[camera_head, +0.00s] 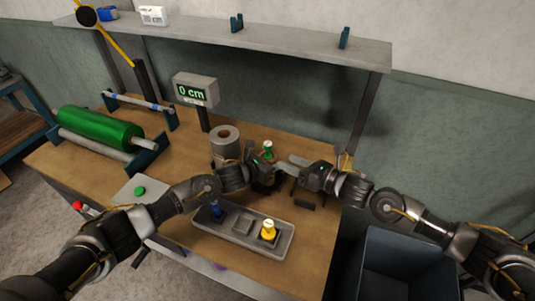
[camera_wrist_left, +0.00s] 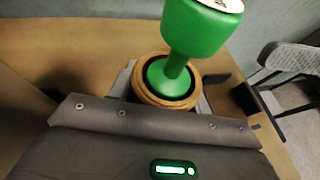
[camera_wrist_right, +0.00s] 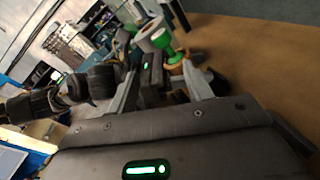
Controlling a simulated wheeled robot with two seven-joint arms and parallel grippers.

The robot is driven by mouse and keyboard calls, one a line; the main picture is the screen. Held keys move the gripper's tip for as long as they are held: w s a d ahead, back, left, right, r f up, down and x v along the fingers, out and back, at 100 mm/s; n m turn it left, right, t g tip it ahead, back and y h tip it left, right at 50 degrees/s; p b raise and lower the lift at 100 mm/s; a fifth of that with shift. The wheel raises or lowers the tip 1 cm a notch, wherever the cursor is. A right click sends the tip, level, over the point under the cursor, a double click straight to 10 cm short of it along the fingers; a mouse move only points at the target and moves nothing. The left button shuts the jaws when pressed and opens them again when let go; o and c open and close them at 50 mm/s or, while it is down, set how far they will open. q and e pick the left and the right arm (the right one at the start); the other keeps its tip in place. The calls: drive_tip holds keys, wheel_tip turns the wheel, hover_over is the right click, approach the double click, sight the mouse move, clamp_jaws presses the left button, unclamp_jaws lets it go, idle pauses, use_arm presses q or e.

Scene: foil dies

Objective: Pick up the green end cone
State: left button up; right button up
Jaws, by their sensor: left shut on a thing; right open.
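The green end cone (camera_head: 267,147) stands upright behind my grippers on the bench. In the left wrist view its green knob and neck (camera_wrist_left: 195,30) rise from a dark seat within a wooden ring (camera_wrist_left: 165,98). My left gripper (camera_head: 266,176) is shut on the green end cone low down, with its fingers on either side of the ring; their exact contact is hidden. My right gripper (camera_head: 287,166) is open and empty, close beside the left one. In the right wrist view the green cone (camera_wrist_right: 165,42) shows beyond its fingers.
A grey tray (camera_head: 206,229) in front holds a blue cone (camera_head: 217,211) and a yellow cone (camera_head: 268,230), with a bare middle place. A grey roll (camera_head: 225,140) stands left of the green cone. A display (camera_head: 194,92) reads 0 cm. A blue-grey bin (camera_head: 405,262) is at right.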

sight(271, 148)
drive_tip(key=n, duration=0.1)
drive_tip(key=d+n+t, duration=0.2)
drive_tip(key=shift+s+d+r, duration=0.1)
drive_tip(key=shift+s+r, duration=0.15)
drive_tip(key=shift+s, duration=0.1)
drive_tip(key=shift+x, duration=6.05)
drive_tip(key=shift+s, duration=0.15)
drive_tip(key=shift+c, duration=0.3)
drive_tip(key=c, duration=1)
